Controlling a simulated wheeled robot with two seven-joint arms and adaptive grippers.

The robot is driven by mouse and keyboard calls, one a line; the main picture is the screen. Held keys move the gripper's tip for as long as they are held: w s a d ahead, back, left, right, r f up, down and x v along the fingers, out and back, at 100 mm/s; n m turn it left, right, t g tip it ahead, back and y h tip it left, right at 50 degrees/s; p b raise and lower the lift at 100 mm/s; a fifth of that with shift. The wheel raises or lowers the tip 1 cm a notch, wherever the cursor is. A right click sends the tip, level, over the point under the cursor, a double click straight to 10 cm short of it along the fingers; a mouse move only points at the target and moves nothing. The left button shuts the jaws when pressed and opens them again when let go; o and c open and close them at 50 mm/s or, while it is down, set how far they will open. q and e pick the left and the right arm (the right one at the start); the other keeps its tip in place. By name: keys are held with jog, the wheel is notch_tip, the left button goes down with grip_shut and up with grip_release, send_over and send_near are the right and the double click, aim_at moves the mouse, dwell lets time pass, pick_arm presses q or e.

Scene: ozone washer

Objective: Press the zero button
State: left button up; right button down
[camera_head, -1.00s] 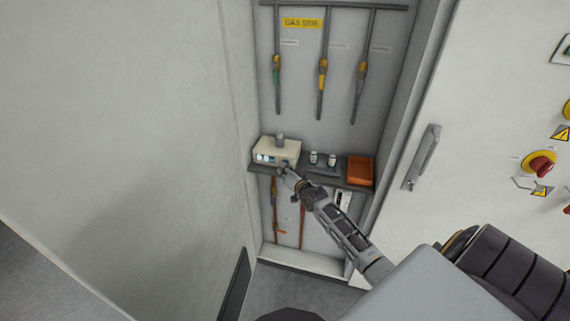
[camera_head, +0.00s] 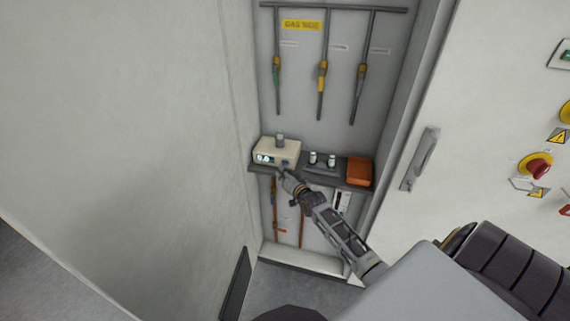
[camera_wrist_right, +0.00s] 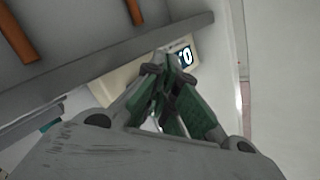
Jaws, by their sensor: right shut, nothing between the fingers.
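A cream-coloured instrument box (camera_head: 277,151) with a lit display on its front sits at the left end of a dark shelf, with a small grey vial on top. My right gripper (camera_head: 284,171) is shut and empty, its tips at the front face of the box, right of the display. In the right wrist view the shut fingers (camera_wrist_right: 167,62) point at the box front (camera_wrist_right: 118,82), beside the display (camera_wrist_right: 184,57). The zero button cannot be made out; the fingers may hide it. I cannot tell whether the fingertips touch the box. My left gripper is not in view.
The dark shelf (camera_head: 336,181) also carries a small rack with two vials (camera_head: 322,160) and an orange box (camera_head: 359,171). Pipes with yellow valves (camera_head: 323,68) hang above. A cabinet door with a handle (camera_head: 419,159) stands to the right.

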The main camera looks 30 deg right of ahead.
jog(key=s+a+p, duration=0.3)
jog(key=shift+a, duration=0.25)
dwell(0.4)
jog(key=shift+n, duration=0.3)
dwell(0.7)
